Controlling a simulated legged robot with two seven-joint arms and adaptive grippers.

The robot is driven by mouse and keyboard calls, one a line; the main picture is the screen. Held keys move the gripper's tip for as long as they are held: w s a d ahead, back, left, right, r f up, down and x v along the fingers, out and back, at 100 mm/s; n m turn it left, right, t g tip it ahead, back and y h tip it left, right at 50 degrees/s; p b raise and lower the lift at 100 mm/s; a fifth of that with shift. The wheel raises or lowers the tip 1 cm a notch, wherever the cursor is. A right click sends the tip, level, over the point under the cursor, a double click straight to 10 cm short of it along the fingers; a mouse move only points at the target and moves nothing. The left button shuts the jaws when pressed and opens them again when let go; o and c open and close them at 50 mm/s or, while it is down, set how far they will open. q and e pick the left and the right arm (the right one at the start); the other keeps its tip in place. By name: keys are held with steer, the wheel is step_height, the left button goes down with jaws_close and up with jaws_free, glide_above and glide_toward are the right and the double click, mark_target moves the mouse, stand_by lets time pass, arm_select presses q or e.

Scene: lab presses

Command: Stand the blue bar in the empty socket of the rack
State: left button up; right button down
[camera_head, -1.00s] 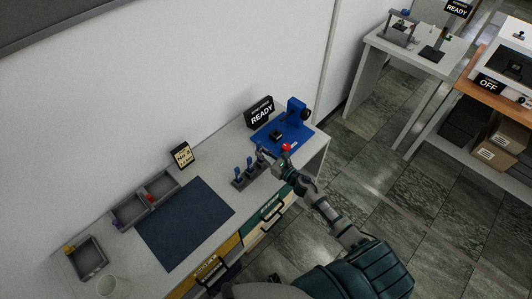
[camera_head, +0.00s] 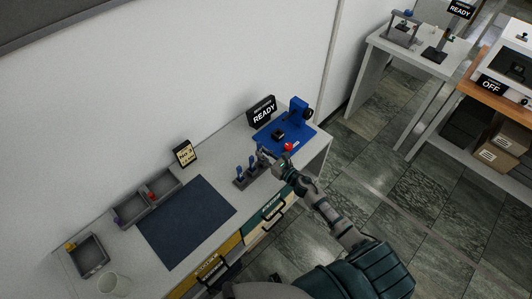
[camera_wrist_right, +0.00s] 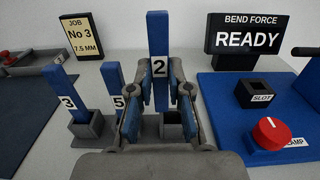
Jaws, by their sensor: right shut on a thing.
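The blue bar marked 2 (camera_wrist_right: 159,60) stands upright in the right wrist view. My right gripper (camera_wrist_right: 158,98) is shut on it, one finger on each side. An empty dark socket of the grey rack (camera_wrist_right: 172,124) shows at or just beyond the bar's lower end; I cannot tell whether the tip is inside it. Blue bars marked 3 (camera_wrist_right: 66,92) and 5 (camera_wrist_right: 114,85) stand in the other sockets to the left. In the head view my right gripper (camera_head: 267,156) is at the right end of the rack (camera_head: 243,183). My left gripper is not in view.
Right of the rack is a blue bend-force press (camera_head: 287,133) with a red knob (camera_wrist_right: 270,134) and a READY sign (camera_wrist_right: 248,38). A job card reading No 3, 7.5 MM (camera_wrist_right: 77,36) stands behind. A dark mat (camera_head: 186,222) and grey trays (camera_head: 92,256) lie left.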

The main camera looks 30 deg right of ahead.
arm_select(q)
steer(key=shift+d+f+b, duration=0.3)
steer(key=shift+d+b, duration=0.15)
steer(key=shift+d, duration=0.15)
arm_select(e)
steer(key=shift+d+f, duration=0.15)
steer(key=shift+d, duration=1.05)
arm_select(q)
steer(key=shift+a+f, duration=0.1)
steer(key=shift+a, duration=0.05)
arm_select(e)
steer(key=shift+a, duration=0.2)
steer(key=shift+d+f+b, duration=0.2)
steer(key=shift+f+b, duration=0.45)
steer(key=shift+b, duration=0.05)
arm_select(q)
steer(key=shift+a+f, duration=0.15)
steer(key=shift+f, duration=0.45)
arm_select(e)
steer(key=shift+r, duration=0.1)
